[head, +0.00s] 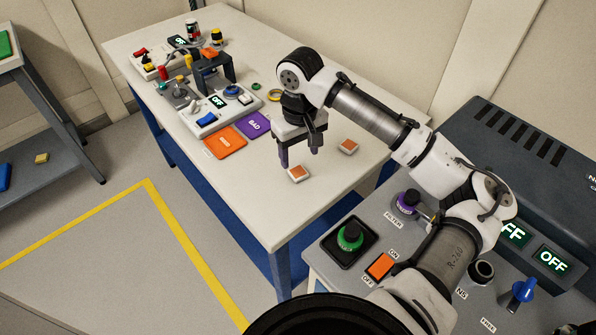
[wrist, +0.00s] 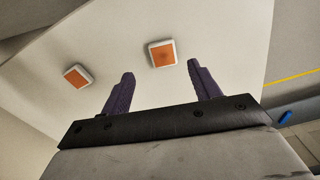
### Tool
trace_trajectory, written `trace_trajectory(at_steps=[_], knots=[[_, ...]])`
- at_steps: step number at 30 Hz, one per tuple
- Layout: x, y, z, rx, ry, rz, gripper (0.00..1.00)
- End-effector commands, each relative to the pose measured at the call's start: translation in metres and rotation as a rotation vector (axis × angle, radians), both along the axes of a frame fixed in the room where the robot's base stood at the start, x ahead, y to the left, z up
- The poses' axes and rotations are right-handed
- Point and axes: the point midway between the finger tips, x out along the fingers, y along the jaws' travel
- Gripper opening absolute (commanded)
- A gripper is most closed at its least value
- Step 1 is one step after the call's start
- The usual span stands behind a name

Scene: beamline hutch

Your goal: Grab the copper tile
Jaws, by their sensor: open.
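Two small square tiles with copper-orange faces and pale rims lie on the white table; I cannot tell them apart by colour. The nearer tile (head: 298,174) is just beyond my gripper (head: 299,157), close to the fingertips. In the wrist view this tile (wrist: 162,54) shows between and ahead of the two dark purple fingers (wrist: 160,72). The other tile (head: 348,147) lies to the right of the gripper, and in the wrist view it (wrist: 77,76) is outside the left finger. My gripper is open, points down and holds nothing.
On the table (head: 330,197), an orange mat (head: 225,142) and a purple mat (head: 252,125) marked BAD lie left of the gripper. Control boxes with switches stand behind them. A grey console (head: 322,245) with knobs stands at the front right. The table's front part is clear.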

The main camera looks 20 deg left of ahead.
Motion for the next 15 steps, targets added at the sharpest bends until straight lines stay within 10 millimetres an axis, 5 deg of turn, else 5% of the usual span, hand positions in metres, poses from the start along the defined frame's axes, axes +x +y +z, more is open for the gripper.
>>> trace_trajectory(at_steps=[15], knots=[[-0.006, 0.002, -0.051, 0.0, 0.001, 0.0, 0.62]])
